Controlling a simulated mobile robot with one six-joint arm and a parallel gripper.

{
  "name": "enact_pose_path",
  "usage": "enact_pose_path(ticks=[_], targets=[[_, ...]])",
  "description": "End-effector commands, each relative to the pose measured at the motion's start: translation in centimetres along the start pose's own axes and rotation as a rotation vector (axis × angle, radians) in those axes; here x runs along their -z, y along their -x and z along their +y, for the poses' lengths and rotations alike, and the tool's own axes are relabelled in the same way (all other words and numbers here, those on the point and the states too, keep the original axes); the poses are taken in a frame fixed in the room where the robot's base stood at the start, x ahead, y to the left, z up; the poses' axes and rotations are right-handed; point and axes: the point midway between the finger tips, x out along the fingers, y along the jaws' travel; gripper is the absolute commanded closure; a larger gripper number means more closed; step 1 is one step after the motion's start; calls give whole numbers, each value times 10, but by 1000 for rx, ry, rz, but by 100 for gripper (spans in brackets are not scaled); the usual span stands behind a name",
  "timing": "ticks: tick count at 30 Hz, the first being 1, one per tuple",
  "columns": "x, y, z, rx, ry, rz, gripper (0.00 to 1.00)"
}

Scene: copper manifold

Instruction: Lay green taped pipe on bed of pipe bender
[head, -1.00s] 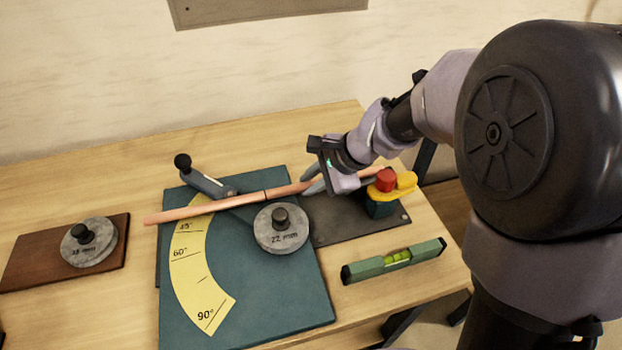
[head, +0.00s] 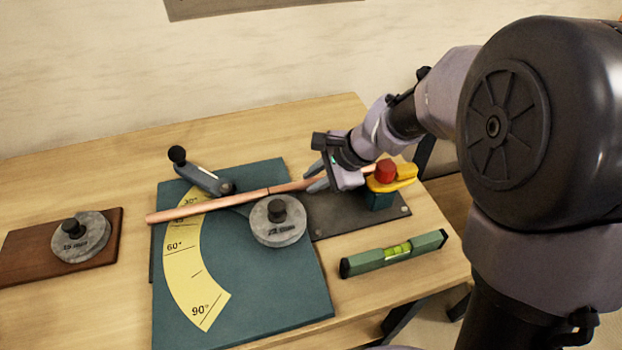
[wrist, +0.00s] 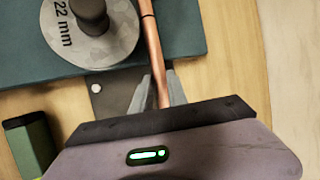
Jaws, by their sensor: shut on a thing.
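My gripper (head: 316,178) is shut on a copper pipe near its right end; in the wrist view the fingers (wrist: 159,90) sit on either side of it. The pipe (head: 215,203) has a thin dark band (head: 269,191), whose colour I cannot make out as green. It extends left over the pipe bender's blue-green bed (head: 270,300), passing beside the grey 22 mm former (head: 279,225) on its far side and across the yellow angle scale (head: 188,265). Its left end reaches past the bed's left edge. I cannot tell whether it touches the bed.
A lever with a black knob (head: 177,155) stands behind the pipe. A dark plate (head: 340,222), a red-topped yellow clamp (head: 388,178) and a green level (head: 393,254) are at right. A wooden board (head: 25,255) with a grey former (head: 81,238) is at left.

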Motion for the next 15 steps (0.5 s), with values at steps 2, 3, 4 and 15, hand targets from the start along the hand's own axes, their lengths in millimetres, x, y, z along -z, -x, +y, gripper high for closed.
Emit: enact_pose_path(ticks=[2, 3, 4, 15], targets=[[2, 1, 0, 1, -1, 0, 100], [3, 1, 0, 1, 0, 0, 100], [4, 2, 0, 1, 0, 0, 100], [5, 2, 0, 1, 0, 0, 57]])
